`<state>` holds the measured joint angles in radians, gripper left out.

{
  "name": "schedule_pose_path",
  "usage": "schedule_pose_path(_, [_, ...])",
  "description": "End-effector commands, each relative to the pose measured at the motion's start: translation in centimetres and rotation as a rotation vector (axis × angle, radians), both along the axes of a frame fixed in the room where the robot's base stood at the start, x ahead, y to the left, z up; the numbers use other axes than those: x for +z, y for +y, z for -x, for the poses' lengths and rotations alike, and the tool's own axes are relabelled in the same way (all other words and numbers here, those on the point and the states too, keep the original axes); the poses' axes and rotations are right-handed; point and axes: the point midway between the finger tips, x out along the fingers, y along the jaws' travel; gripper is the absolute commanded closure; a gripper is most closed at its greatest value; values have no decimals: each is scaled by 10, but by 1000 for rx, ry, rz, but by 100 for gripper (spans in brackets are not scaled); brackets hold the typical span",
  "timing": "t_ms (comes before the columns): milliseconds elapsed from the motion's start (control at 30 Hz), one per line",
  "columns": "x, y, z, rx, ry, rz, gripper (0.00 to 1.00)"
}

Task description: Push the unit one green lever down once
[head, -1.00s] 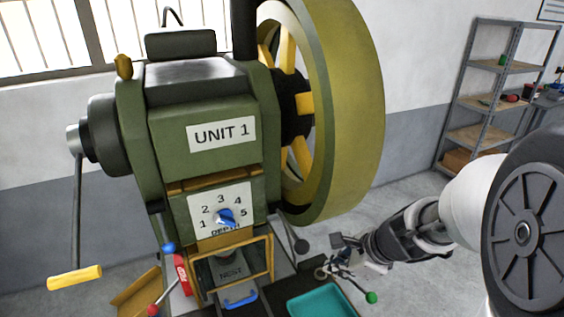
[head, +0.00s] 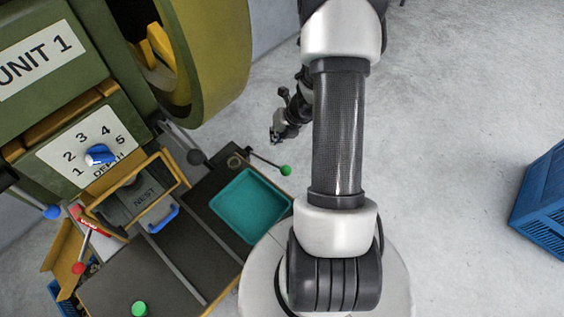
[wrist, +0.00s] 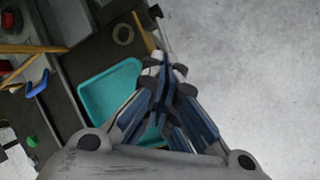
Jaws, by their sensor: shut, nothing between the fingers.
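The unit one green lever is a thin rod ending in a green ball (head: 286,171), beside the teal tray in the head view. In the wrist view a grey rod (wrist: 164,32) beyond the fingertips looks like this lever; its ball is not visible there. My gripper (head: 276,134) is above the green ball in the head picture, with a visible gap between them. In the wrist view my gripper (wrist: 166,68) has its fingers together and empty. The UNIT 1 plate (head: 37,67) is on the green machine at the left.
The teal tray (head: 250,205) lies on the dark bench. A red-knobbed lever (head: 79,267), a blue handle (head: 163,219) and another green knob (head: 139,308) are nearby. A yellow-rimmed flywheel (head: 213,60) stands behind. A blue crate (head: 555,205) is at the right; open floor lies between.

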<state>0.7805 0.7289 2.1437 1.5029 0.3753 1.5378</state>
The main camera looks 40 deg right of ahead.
Motion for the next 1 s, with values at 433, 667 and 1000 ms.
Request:
schedule_pose_path(433, [-11,0,3,5,-1,1,100])
schedule_pose_path(667, [-37,0,11,4,-2,1,100])
schedule_pose_path(1000, [-78,-2,27,6,-2,1,100])
